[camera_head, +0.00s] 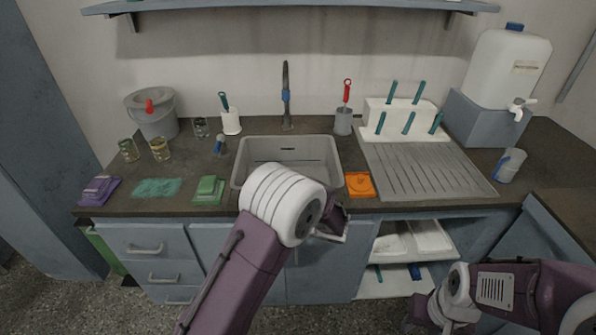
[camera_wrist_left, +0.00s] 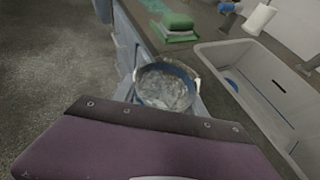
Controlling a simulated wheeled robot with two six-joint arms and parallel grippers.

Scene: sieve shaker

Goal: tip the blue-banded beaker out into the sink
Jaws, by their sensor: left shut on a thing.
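My left gripper (camera_head: 332,225) is in front of the counter edge, near the sink's front right corner in the head view. It is shut on a round glass beaker (camera_wrist_left: 165,88). The wrist view shows the beaker from above, with a bluish rim and a pale, glassy interior; its band is not clear. The beaker is outside the sink, by the cabinet front, and my arm hides it in the head view. The grey sink (camera_head: 290,142) also shows in the wrist view (camera_wrist_left: 218,58). My right gripper (camera_head: 428,310) is low at the right; its fingers are unclear.
Other beakers (camera_head: 160,149) stand at the back left. A green sponge stack (camera_head: 208,190) lies left of the sink, an orange item (camera_head: 359,184) right of it. The tap (camera_head: 286,95) rises behind.

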